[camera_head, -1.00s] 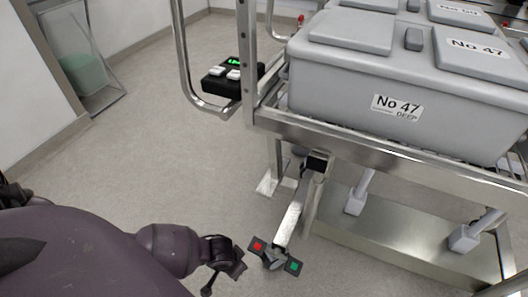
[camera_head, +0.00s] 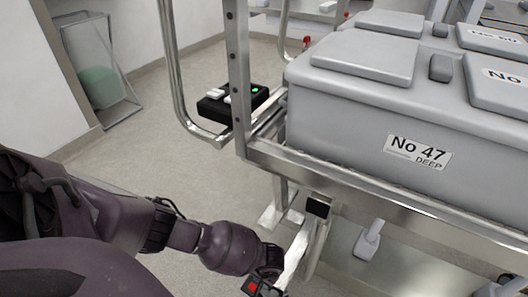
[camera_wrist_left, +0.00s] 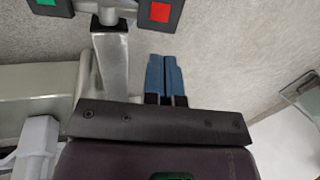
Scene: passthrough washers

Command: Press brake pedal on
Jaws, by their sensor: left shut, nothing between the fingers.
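The brake pedal has a red pad (camera_head: 252,286) at the bottom edge of the head view, on a metal lever (camera_head: 296,255) under the trolley. In the left wrist view the red pad (camera_wrist_left: 160,12) and the green pad (camera_wrist_left: 45,3) show at the top, joined to the lever (camera_wrist_left: 110,65). My left gripper (camera_wrist_left: 165,78) is shut and empty, its blue fingers beside the lever and below the red pad in the picture. I cannot tell whether it touches the pedal. In the head view my left wrist hides part of the pedal. My right gripper is not in view.
A steel trolley frame (camera_head: 237,90) carries grey lidded bins (camera_head: 350,110), one labelled No 47 DEEP. A black control box (camera_head: 215,108) with a green light sits on its left side. Open floor (camera_head: 130,165) lies to the left.

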